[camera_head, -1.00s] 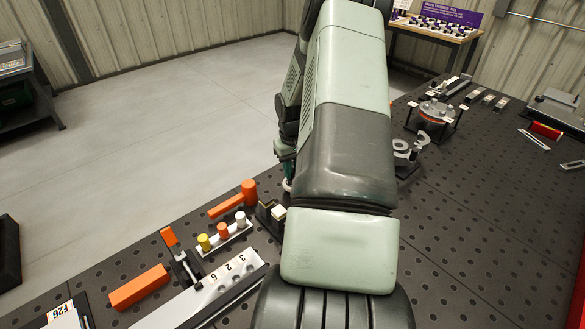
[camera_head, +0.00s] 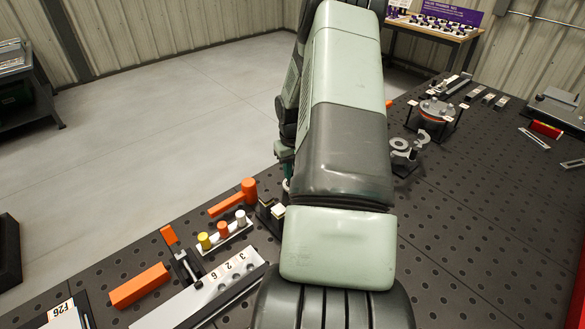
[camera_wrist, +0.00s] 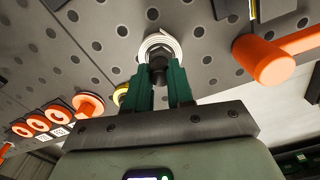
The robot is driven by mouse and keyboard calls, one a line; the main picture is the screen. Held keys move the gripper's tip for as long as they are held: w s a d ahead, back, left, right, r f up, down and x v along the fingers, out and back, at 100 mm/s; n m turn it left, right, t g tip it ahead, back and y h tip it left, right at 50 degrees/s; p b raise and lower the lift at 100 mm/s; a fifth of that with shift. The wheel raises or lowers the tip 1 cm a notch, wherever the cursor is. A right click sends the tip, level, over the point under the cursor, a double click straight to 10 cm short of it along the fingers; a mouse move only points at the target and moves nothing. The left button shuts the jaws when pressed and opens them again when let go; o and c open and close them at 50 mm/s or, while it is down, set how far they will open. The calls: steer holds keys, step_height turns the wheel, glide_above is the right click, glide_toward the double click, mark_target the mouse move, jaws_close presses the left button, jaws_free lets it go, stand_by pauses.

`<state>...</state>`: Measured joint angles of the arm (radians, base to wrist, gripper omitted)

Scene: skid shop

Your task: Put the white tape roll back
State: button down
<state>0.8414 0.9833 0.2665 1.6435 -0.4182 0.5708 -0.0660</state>
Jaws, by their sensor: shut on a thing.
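The white tape roll (camera_wrist: 160,42) shows as a white ring at the fingertips of my gripper (camera_wrist: 162,75) in the wrist view. The green fingers are shut on it, with a dark part between them partly hiding its near side. The perforated dark table top shows behind it. In the head view my arm covers most of the gripper. Only a small green and white bit of that area shows at the arm's left edge, near the table's far left edge. I cannot tell how high the roll is above the table.
Left of my arm in the head view are an orange mallet (camera_head: 249,191), a white tray (camera_head: 226,238) with yellow, orange and white cylinders, a toggle clamp and an orange block (camera_head: 139,286). A round fixture (camera_head: 437,110) stands right. The table's right middle is clear.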

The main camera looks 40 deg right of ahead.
steer(key=shift+f, duration=0.9)
steer(key=c, duration=0.7)
jaws_free()
steer(key=shift+o, duration=0.2)
steer(key=shift+r, duration=0.1)
steer(key=shift+r, duration=3.45)
